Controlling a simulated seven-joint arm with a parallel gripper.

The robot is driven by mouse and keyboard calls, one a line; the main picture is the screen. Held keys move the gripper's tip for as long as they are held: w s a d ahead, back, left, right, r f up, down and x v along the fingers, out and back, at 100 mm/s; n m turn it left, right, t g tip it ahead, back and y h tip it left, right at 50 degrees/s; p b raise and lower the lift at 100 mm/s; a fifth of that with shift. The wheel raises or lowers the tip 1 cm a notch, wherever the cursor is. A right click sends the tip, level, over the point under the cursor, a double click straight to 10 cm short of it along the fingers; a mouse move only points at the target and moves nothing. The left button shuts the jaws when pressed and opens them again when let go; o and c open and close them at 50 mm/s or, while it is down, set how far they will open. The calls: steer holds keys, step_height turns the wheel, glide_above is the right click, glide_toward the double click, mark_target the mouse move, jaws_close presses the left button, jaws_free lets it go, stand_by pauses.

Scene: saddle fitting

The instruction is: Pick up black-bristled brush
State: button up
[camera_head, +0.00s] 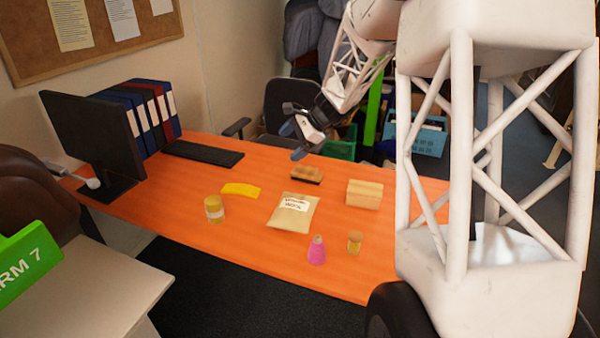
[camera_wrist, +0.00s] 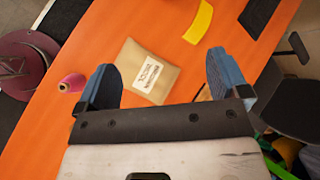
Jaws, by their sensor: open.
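The black-bristled brush (camera_head: 306,172) lies on the orange table in the head view, behind the paper packet. It has a tan wooden body with a dark bristle edge underneath. My gripper (camera_head: 294,142) is open and empty, above the table near the far edge, up and slightly left of the brush in the picture. In the wrist view my gripper (camera_wrist: 162,68) shows two blue fingers spread wide apart. A small tan piece (camera_wrist: 203,94) beside the right finger may be the brush; most of it is hidden by the gripper.
A labelled paper packet (camera_head: 292,212) lies in front of the brush. A cardboard box (camera_head: 364,194) is to its right, a yellow item (camera_head: 240,190) to its left. A jar (camera_head: 214,209), pink cone (camera_head: 317,251) and small cork-coloured jar (camera_head: 354,243) stand nearer. A keyboard (camera_head: 203,154) lies far left.

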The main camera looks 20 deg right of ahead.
steer(key=w+d+f+m+t+y, duration=0.1)
steer(key=w+d+f+m+t, duration=0.3)
steer(key=w+d+f, duration=0.55)
steer(key=m+t, duration=0.2)
steer(key=m, duration=0.4)
glide_above(318, 169)
steer(key=s+d, duration=0.3)
step_height(318, 169, down, 8)
steer(key=shift+d+r, duration=0.15)
steer(key=shift+w, duration=0.1)
step_height(318, 169, down, 8)
steer(key=shift+r, duration=0.15)
steer(key=shift+w+a+f, duration=0.15)
steer(key=shift+a+f, duration=0.05)
steer(key=shift+f, duration=0.05)
steer(key=shift+w+a+f, duration=0.15)
steer(key=shift+w+a, duration=0.1)
steer(key=shift+w+a, duration=0.1)
steer(key=shift+x, duration=2.95)
steer(key=shift+a, duration=0.1)
